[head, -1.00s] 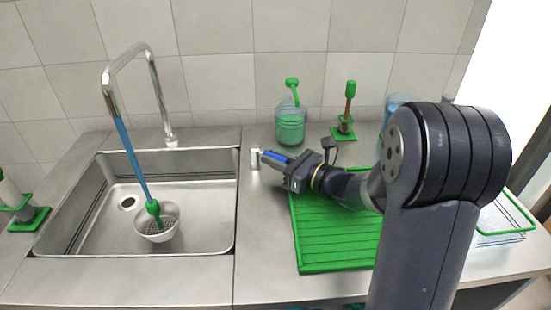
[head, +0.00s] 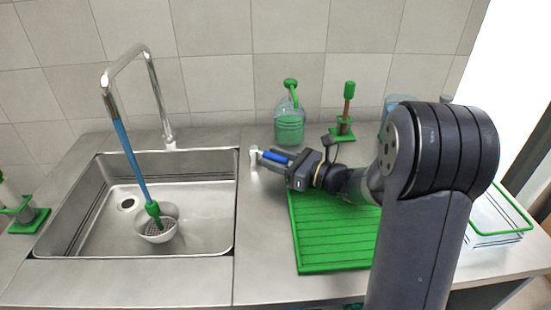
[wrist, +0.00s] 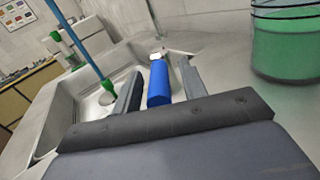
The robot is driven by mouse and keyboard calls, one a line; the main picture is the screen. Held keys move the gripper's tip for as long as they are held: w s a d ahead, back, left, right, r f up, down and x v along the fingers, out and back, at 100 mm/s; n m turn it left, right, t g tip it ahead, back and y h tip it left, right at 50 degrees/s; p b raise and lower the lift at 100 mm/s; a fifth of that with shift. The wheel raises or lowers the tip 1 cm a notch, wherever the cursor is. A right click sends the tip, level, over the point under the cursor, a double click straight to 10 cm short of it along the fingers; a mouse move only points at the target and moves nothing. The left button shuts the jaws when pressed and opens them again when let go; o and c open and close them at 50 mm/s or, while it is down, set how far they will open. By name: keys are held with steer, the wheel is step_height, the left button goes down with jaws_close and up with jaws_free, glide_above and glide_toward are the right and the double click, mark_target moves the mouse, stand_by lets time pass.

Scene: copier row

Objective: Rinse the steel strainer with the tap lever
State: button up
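The steel strainer (head: 160,237), a perforated bowl with a green grip, sits in the sink (head: 210,246). A blue water stream (head: 128,150) runs from the curved tap spout (head: 107,78) down to it. The blue tap lever (head: 274,157) is on a small metal base (head: 254,158) right of the sink. In the wrist view the lever (wrist: 158,84) lies between the two fingers of my gripper (wrist: 160,82), with narrow gaps on both sides. My gripper (head: 273,160) is open around the lever. The strainer's green grip shows at left in the wrist view (wrist: 108,86).
A green ribbed mat (head: 335,240) lies under my arm. A green-filled jug (head: 289,128) and a green-handled brush in a holder (head: 345,112) stand at the back. A wire basket with a green rim (head: 497,225) is at right. Another green holder (head: 30,220) is at far left.

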steer(key=v, duration=1)
steer(key=shift+s+d, duration=0.15)
steer(key=shift+d, duration=0.2)
